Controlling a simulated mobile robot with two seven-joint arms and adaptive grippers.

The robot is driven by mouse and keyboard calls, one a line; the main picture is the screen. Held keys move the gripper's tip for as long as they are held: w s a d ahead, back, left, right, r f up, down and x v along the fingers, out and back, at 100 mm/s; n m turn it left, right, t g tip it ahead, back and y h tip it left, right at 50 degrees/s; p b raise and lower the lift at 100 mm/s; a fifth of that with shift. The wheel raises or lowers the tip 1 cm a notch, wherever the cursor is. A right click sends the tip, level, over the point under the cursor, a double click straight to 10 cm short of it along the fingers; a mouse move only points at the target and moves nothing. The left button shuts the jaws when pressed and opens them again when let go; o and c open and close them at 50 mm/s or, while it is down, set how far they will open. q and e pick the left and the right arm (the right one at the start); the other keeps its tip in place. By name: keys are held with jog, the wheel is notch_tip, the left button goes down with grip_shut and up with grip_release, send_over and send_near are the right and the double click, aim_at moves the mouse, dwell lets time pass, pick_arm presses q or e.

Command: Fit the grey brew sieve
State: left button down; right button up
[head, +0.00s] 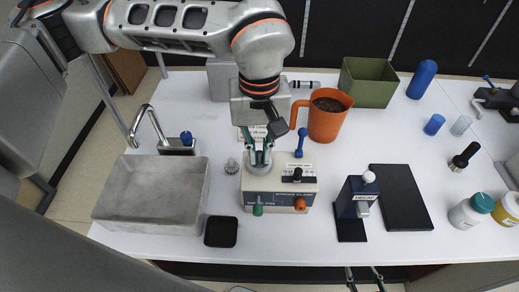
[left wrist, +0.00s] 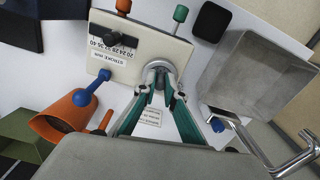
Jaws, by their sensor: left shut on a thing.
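The pale machine (head: 280,188) with a dark blue front stands mid-table. A grey round piece, apparently the brew sieve (left wrist: 157,68), is at its top corner; my left gripper (head: 260,152) reaches down from above and is shut on it. In the left wrist view, the left gripper's green fingers (left wrist: 157,78) close around the piece. The fingers hide part of it, and I cannot tell whether it is seated in the machine or just above it. Only the tips of my right gripper (head: 364,272) show at the bottom edge, apart and empty.
A blue lever (head: 301,141) stands at the machine's back right. An orange jug (head: 325,122) stands behind. A blue press (head: 357,195) and black mat (head: 401,198) are right.

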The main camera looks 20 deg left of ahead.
pick_arm(q)
jog(key=c, duration=2)
grip_release()
notch_tip(320, 180, up, 12)
